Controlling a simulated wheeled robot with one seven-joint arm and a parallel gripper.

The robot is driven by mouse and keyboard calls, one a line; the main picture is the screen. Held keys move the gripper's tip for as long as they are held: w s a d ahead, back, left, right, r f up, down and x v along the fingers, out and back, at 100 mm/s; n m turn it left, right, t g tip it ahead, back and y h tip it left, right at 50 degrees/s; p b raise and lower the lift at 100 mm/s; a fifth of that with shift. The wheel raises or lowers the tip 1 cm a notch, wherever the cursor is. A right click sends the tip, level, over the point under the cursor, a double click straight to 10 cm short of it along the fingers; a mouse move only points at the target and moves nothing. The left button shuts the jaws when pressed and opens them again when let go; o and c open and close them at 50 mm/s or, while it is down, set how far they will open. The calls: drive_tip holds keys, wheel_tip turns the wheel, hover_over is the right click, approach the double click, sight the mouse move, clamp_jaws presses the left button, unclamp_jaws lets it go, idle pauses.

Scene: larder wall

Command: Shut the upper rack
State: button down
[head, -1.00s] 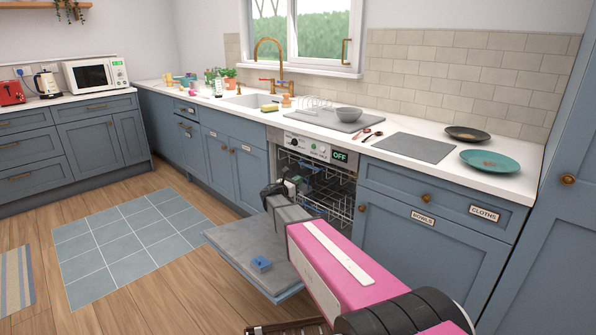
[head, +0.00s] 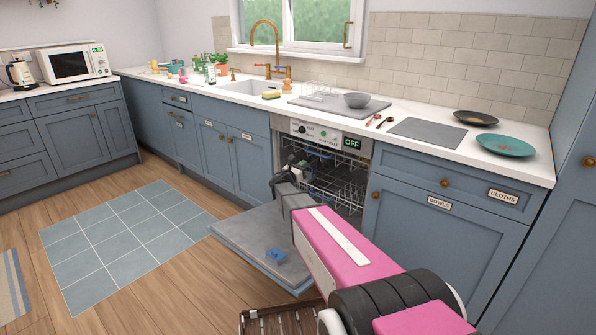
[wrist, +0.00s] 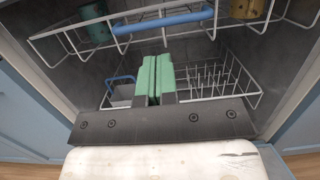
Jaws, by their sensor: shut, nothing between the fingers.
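The upper rack (wrist: 208,22) is a white wire basket with a blue front handle (wrist: 162,21), across the top of the wrist view. It stands out from the dishwasher's opening, but how far is hard to judge. A teal mug (wrist: 95,20) and a yellowish cup (wrist: 246,8) are in it. My gripper (wrist: 156,78) has its green fingers shut together and empty, just below the handle in the picture. I cannot tell whether they touch it. In the head view, my arm hides part of the rack (head: 343,165) and the fingers are hard to make out.
The dishwasher door (head: 240,238) is folded down, with a blue piece (head: 276,255) on its inner face. The lower rack (wrist: 222,84) is below. Cupboards (head: 430,195) flank the machine. Open wooden floor (head: 180,285) lies left of the door.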

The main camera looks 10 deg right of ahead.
approach(320, 152)
drive_tip(key=d, duration=0.1)
drive_tip(key=w+d+r, duration=0.1)
drive_tip(key=shift+w+d+r, duration=0.25)
drive_tip(key=shift+w+d, duration=0.05)
drive_tip(key=shift+d, duration=0.1)
drive_tip(key=shift+f+x, duration=0.15)
drive_tip(key=shift+x, duration=0.65)
drive_tip(key=shift+f+x, duration=0.15)
drive_tip(key=shift+x, duration=0.65)
drive_tip(key=shift+f+x, duration=0.2)
drive_tip(key=shift+x, duration=0.6)
drive_tip(key=shift+w+d, duration=0.1)
drive_tip(key=shift+w, duration=0.1)
